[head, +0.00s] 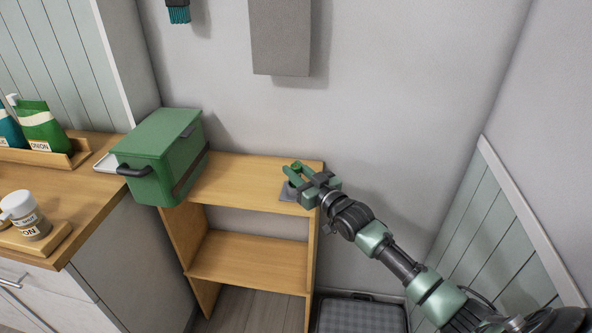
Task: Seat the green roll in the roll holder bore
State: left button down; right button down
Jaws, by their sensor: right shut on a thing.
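My right gripper (299,178) reaches in from the lower right over the right end of the wooden shelf top. It is shut on the green roll (297,167), whose upper end shows between the fingers. The grey roll holder (287,193) sits on the shelf top under the gripper, and only its left part shows. The bore is hidden by the gripper, so I cannot tell whether the roll is in it or above it. My left gripper is not in view.
A green lidded box (160,155) stands at the left of the wooden shelf (235,180). A grey box-like thing (280,38) hangs on the wall above. A counter (85,190) with bottles is at left. The shelf top between box and holder is clear.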

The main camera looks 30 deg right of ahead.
jog(key=shift+f+b, duration=0.85)
jog(key=shift+f, duration=0.5)
jog(key=c, duration=1.1)
grip_release()
jog(key=shift+s, duration=0.1)
jog(key=s, duration=0.5)
jog(key=s+d, duration=0.1)
jog(key=s, duration=0.1)
jog(key=shift+s, duration=0.3)
